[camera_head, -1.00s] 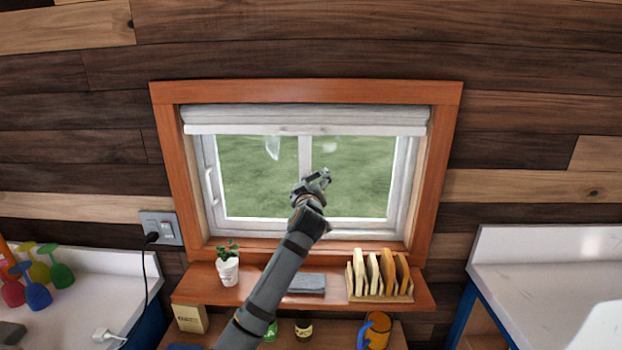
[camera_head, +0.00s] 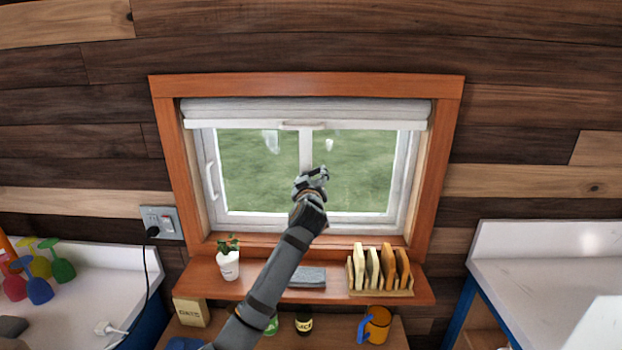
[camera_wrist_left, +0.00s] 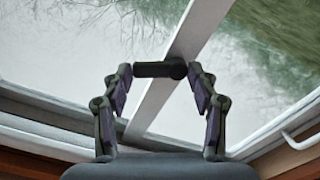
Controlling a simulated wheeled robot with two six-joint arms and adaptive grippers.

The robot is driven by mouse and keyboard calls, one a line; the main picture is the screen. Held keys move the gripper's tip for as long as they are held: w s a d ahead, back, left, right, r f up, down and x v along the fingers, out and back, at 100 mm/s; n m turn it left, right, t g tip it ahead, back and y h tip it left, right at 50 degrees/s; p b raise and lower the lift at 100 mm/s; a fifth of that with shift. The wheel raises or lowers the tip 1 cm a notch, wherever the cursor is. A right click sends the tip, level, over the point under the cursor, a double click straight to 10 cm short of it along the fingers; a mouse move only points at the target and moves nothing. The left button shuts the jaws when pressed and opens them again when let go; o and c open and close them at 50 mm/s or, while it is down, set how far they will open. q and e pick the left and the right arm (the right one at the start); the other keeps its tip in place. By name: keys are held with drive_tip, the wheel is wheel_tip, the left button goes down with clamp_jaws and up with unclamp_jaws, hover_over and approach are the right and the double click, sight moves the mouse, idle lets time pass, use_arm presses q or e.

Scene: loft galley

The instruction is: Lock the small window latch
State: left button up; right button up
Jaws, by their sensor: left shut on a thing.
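The small window latch (camera_wrist_left: 152,70) is a short black bar with a round black hub on the white middle post of the window (camera_head: 306,150). In the left wrist view it lies crosswise between my two fingertips. My left gripper (camera_wrist_left: 160,74) is shut on the latch bar, one finger at each end. In the head view my left gripper (camera_head: 316,174) is in front of the middle post, and it mostly hides the latch.
A wooden shelf (camera_head: 328,290) under the window holds a potted plant (camera_head: 228,263), a grey block (camera_head: 307,277) and a rack of boards (camera_head: 380,270). A rolled blind (camera_head: 305,112) hangs above. Counters stand on both sides.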

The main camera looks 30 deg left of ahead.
use_arm(q)
drive_tip(key=m, duration=0.2)
drive_tip(key=shift+d+f+m, duration=0.1)
drive_tip(key=shift+f+m, duration=0.05)
drive_tip(key=shift+m, duration=0.25)
drive_tip(key=shift+w+f+m, duration=0.1)
drive_tip(key=shift+f+m, duration=0.1)
drive_tip(key=shift+m, duration=1)
drive_tip(key=o, duration=1.1)
drive_tip(key=shift+d+f, duration=0.1)
drive_tip(key=v, duration=1.2)
